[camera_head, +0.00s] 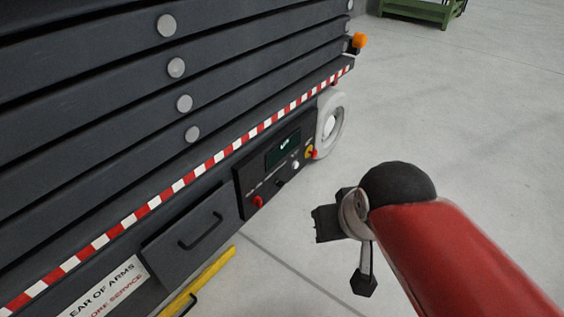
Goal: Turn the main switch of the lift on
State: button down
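The lift (110,130) is a dark grey machine with stacked beams filling the left side. A black control panel (244,187) is set low in its side. At the panel's right end is a red-and-yellow rotary switch (311,152), which looks like the main switch; its exact turn is too small to read. A red knob (258,201), a dark knob (279,183) and a white knob (296,164) sit along the panel. My gripper (325,224) is right of and below the panel, apart from it, with nothing seen in it. Its finger opening is unclear.
A lit display (283,152) is above the knobs. A white wheel (330,124) is just right of the panel. A drawer (187,233) with a handle and a yellow bar (203,280) are at lower left. Open concrete floor (460,130) lies to the right.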

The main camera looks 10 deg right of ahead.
aim_at(256, 201)
jog(key=i+j, duration=0.2)
jog(key=j, duration=0.15)
jog(key=i+j+u, duration=0.1)
jog(key=j, duration=0.2)
jog(key=i+j, duration=0.25)
jog(key=j+u, duration=0.05)
jog(key=j, duration=0.05)
